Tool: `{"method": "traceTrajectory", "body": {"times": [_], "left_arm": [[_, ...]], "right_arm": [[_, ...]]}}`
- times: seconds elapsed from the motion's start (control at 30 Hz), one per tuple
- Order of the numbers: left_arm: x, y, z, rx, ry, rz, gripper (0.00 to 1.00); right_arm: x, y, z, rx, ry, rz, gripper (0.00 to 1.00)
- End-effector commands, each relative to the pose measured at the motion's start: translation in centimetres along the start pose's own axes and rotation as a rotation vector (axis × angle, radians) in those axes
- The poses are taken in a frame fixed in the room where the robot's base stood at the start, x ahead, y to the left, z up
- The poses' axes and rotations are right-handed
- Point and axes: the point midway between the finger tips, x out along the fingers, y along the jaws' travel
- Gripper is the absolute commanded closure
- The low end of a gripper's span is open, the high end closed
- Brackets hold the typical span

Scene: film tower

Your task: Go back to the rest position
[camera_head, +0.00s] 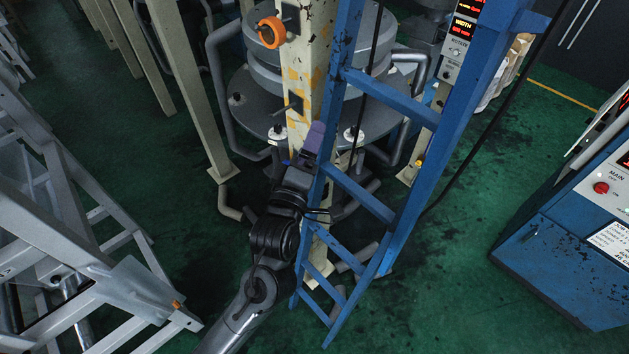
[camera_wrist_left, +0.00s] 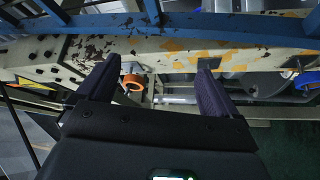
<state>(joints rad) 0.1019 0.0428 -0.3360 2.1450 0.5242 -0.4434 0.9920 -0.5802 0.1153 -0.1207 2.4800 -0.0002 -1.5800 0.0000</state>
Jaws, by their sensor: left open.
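My left arm reaches up from the bottom middle of the head view, and its gripper (camera_head: 312,140) is beside the blue ladder (camera_head: 390,100), partly hidden by the ladder's near rail. In the left wrist view the gripper (camera_wrist_left: 157,65) has its two dark purple fingers well apart, with nothing held between them. Beyond the fingers is the cream column with worn yellow paint (camera_head: 302,75), which also shows in the left wrist view (camera_wrist_left: 165,48). I cannot tell whether the gripper touches the column or ladder. My right gripper is in neither view.
An orange ring (camera_head: 271,32) sticks out from the column. Round grey machine plates (camera_head: 265,110) with bent pipes stand behind. A grey metal stair frame (camera_head: 70,200) is at left, a blue control cabinet (camera_head: 560,260) at right. Green floor (camera_head: 450,290) is open between ladder and cabinet.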

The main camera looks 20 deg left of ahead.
Motion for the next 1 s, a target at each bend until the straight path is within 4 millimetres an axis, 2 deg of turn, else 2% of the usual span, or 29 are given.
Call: {"method": "traceTrajectory", "body": {"times": [0.03,0.3,0.73,0.87,1.0], "left_arm": [[-0.1,-1.2,0.7,0.006,-0.016,-0.001,0.06],[-0.6,-4.6,2.9,0.015,-0.086,0.011,0.06],[-1.4,-7.1,4.2,0.021,-0.132,0.003,0.06],[-3.0,-9.7,4.7,0.028,-0.153,-0.058,0.06],[-6.7,-13.0,4.2,0.039,-0.179,-0.153,0.06]], "right_arm": [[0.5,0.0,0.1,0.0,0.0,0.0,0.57],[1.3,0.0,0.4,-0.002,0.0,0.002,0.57],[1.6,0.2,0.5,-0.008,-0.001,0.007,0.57],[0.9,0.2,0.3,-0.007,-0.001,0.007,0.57],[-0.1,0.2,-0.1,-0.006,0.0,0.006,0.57]]}}
